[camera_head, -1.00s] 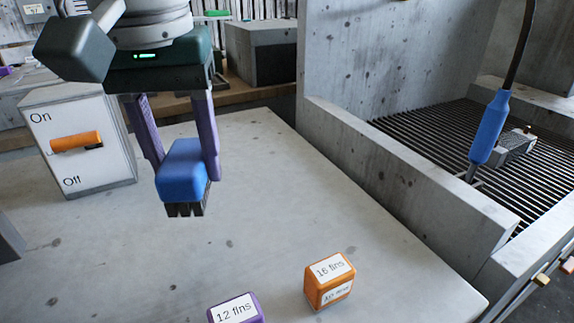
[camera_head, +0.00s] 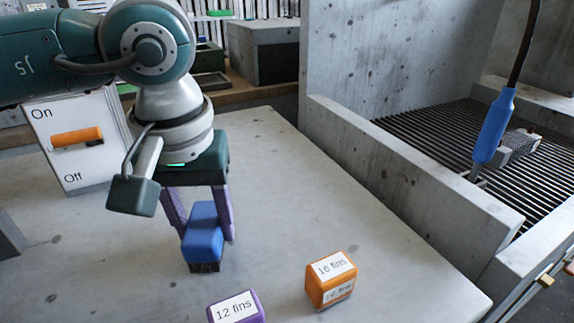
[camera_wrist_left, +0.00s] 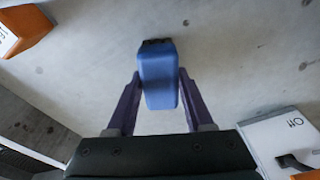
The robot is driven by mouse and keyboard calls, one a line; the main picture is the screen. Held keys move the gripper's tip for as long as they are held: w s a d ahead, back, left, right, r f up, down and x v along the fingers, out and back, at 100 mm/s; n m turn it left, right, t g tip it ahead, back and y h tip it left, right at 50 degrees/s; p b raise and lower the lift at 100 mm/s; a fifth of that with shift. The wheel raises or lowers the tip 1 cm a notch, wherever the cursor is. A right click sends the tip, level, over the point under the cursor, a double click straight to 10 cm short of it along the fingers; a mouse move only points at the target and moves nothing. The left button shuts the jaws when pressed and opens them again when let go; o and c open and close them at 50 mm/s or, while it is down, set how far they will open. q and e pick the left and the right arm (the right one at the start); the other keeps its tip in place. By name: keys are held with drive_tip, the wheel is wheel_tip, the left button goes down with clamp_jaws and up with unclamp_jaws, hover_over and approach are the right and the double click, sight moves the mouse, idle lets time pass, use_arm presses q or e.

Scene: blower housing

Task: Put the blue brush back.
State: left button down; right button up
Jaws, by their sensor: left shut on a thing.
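The blue brush (camera_head: 203,232) is a blue block with dark bristles at its lower end. My left gripper (camera_head: 205,238) is shut on it, with a purple finger on each side. The brush is upright, bristles down, at or just above the table top; I cannot tell whether it touches. In the left wrist view the brush (camera_wrist_left: 158,75) sits between the two fingers (camera_wrist_left: 158,88). An orange block (camera_head: 331,281) labelled "16 fins" and a purple block (camera_head: 235,307) labelled "12 fins" stand to its right and nearer the front. My right gripper is not in view.
A white On/Off box (camera_head: 78,140) with an orange handle stands at the left. A concrete wall (camera_head: 400,180) borders the table at the right, with a grating (camera_head: 450,150) and a hanging blue-handled tool (camera_head: 494,127) beyond. The table's middle is clear.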

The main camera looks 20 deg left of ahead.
sight(202, 230)
use_arm(q)
drive_tip(key=shift+c, duration=1.4)
unclamp_jaws()
wheel_tip(202, 230, up, 12)
drive_tip(key=s, duration=0.1)
drive_tip(key=shift+s+d+p, duration=0.15)
drive_tip(key=shift+d+p, duration=0.15)
drive_tip(key=shift+d, duration=0.05)
drive_tip(key=shift+d, duration=0.1)
